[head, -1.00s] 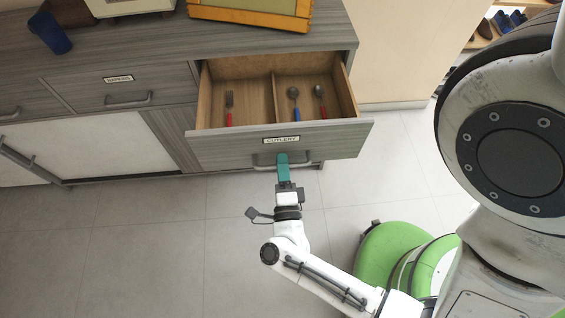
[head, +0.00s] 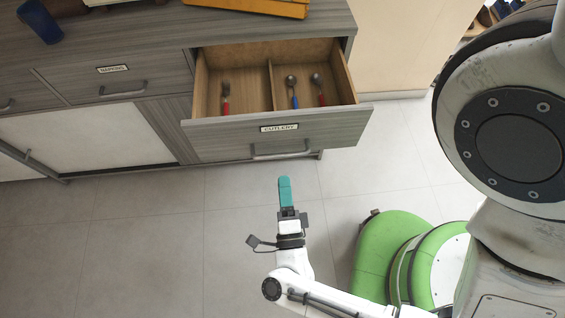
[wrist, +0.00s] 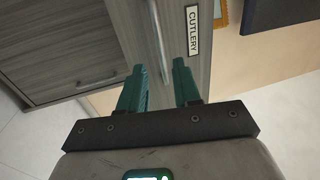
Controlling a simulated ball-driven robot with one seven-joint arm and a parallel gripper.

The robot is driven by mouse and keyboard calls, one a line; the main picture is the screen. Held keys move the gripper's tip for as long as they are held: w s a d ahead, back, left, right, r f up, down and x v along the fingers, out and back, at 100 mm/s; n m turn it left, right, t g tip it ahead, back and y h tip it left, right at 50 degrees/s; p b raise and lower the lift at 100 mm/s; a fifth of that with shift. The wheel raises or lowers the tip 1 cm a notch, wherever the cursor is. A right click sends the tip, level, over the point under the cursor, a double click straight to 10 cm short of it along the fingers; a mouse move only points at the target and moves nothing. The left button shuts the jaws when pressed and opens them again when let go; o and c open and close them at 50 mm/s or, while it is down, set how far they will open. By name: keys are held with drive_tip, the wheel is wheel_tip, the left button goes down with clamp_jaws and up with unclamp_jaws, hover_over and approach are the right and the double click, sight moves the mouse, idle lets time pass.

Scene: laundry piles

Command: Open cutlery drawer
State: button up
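The cutlery drawer (head: 222,133) is pulled out of the grey wooden cabinet, with its label (head: 279,128) and metal handle (head: 282,152) on the front. Inside, a divider splits it. A red-handled fork (head: 226,98) lies in the left part; a blue-handled spoon (head: 293,92) and a red-handled spoon (head: 319,90) lie in the right part. My gripper (head: 285,181) has teal fingers and is clear of the handle, in front of and below it. In the wrist view the fingers (wrist: 160,85) are apart with nothing between them, and the handle (wrist: 160,42) shows beyond them.
The napkins drawer (head: 120,82) to the left is shut. A blue cup (head: 39,22) and an orange wooden-edged object (head: 265,5) are on the cabinet top. The tiled floor (head: 150,240) in front is clear.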

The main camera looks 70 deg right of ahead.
drive_tip(key=shift+v, duration=1.05)
